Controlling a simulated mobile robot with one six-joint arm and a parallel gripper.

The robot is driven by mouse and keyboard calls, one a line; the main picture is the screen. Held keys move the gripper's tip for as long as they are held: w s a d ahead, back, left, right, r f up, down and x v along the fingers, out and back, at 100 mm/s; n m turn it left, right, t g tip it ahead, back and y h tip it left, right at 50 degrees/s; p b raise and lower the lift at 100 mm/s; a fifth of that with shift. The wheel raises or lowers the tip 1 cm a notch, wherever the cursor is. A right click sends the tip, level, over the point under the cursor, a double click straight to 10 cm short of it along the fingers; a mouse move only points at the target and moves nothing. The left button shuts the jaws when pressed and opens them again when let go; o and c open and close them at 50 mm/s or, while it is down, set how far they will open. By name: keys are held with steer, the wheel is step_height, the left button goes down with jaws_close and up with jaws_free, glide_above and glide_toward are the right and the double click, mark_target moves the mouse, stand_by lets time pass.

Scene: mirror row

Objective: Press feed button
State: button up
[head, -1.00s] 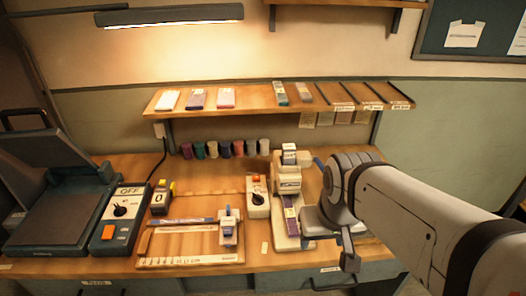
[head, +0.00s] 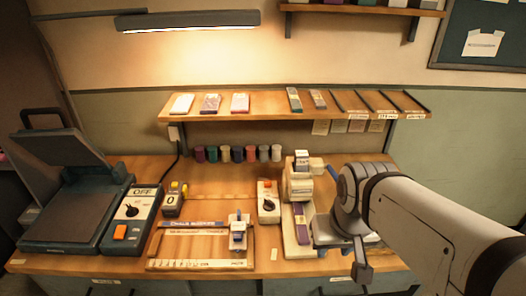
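No label reading "feed" can be made out. A small white control box (head: 268,205) with a black knob and an orange button (head: 267,184) stands beside a cream machine (head: 299,188) that has a purple strip (head: 301,222) on its base. Another orange button (head: 120,232) is on the dark control box (head: 131,220) marked OFF, at the left. My gripper (head: 361,268) hangs at the right of the cream machine, near the bench's front edge. It appears apart from both buttons. Its fingers are small and partly hidden by the wrist, so their opening is unclear.
A dark flat press (head: 62,205) with a raised lid fills the left of the bench. A counter showing 0 (head: 171,200), a wooden frame (head: 200,264) and several coloured jars (head: 238,154) stand between. A shelf (head: 270,105) runs above. Bare bench lies behind the frame.

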jaws_close()
stand_by(1.3)
